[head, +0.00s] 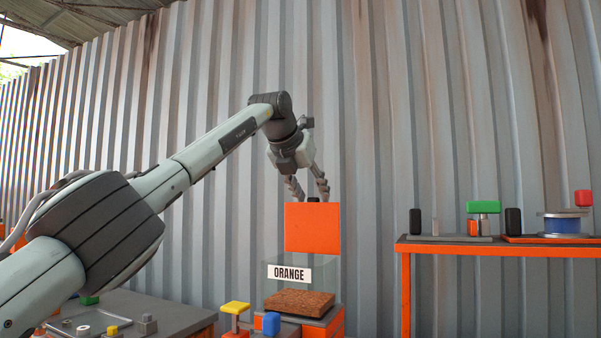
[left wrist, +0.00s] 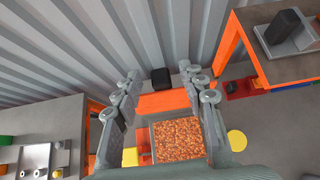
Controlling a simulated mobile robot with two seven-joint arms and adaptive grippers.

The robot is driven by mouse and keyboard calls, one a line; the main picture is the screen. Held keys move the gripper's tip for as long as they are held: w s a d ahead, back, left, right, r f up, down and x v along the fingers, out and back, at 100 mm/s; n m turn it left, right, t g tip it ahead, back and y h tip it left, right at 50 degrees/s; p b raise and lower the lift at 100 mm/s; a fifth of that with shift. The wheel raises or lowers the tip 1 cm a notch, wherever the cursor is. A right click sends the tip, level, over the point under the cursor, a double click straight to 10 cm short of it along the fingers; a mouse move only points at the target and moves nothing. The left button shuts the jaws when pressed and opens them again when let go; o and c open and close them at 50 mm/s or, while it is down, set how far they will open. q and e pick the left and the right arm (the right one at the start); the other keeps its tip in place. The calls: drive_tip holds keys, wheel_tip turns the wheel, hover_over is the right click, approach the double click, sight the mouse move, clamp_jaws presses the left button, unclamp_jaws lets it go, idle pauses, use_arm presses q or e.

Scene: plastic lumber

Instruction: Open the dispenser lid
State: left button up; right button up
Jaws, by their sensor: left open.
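The dispenser is a clear box (head: 290,273) with an "ORANGE" label and orange-brown granules (head: 298,299) inside. Its orange lid (head: 312,228) stands upright at the back edge of the box. The left wrist view shows the granules (left wrist: 178,138) uncovered and the lid (left wrist: 163,103) as a band behind them. A black handle (left wrist: 161,78) is at the lid's far edge. My left gripper (head: 311,192) is open above the lid's top edge, its fingers on either side of the handle. I cannot tell whether a finger touches it. My right gripper is out of view.
A corrugated metal wall (head: 400,140) rises close behind. An orange-framed table (head: 450,247) with several parts stands at the right. A grey bench (head: 170,314) is at the lower left. Yellow (head: 236,308) and blue (head: 271,323) pieces sit in front of the dispenser.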

use_arm(q)
drive_tip(key=v, duration=1.1)
drive_tip(key=shift+a, duration=0.15)
